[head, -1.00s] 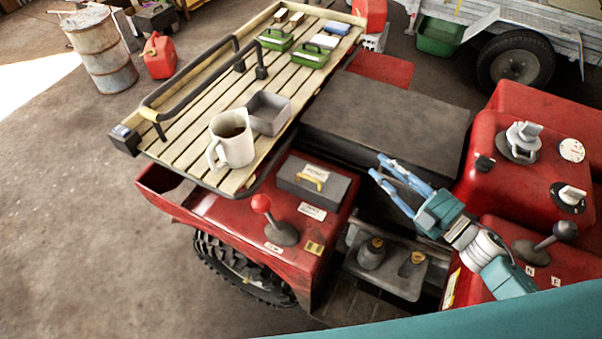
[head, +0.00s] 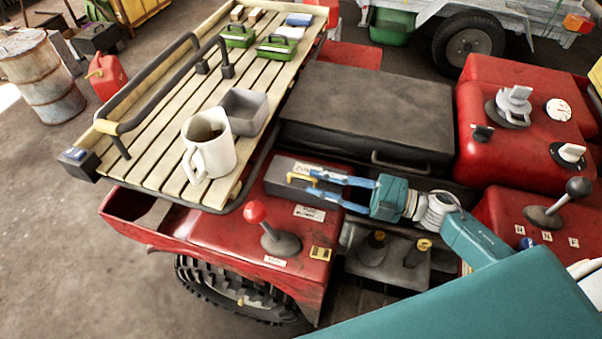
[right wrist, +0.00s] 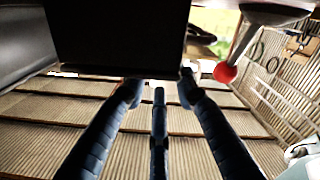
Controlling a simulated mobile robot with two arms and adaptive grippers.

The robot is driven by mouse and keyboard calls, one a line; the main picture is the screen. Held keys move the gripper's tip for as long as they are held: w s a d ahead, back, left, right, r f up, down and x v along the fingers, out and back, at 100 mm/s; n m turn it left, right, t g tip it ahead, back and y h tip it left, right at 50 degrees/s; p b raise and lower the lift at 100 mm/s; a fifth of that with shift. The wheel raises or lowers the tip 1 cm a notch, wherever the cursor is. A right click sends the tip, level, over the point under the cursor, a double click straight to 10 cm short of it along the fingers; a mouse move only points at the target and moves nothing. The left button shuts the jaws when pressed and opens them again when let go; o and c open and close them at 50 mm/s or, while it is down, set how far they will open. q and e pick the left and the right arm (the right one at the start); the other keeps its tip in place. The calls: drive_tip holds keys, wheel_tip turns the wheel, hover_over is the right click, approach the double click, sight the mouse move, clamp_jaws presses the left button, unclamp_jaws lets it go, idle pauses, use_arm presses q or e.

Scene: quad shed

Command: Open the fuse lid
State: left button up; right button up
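In the right wrist view the spread fingers (right wrist: 160,88) point at a dark block, probably the fuse box (right wrist: 120,35); the handle is hidden there. My left gripper is not in view.
A red-knobbed lever (head: 257,213) stands just in front of the lid. A slatted rack (head: 165,140) carries a white mug (head: 209,146) and a grey open box (head: 245,110) close behind. The black seat (head: 370,115) lies right of the rack, and two capped bottles stand in a tray (head: 400,275) below my arm.

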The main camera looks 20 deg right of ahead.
sight(311, 178)
drive_tip(key=x, duration=0.5)
drive_tip(key=shift+p, duration=0.35)
drive_tip(key=shift+s, duration=0.1)
drive_tip(key=shift+d, duration=0.1)
clamp_jaws()
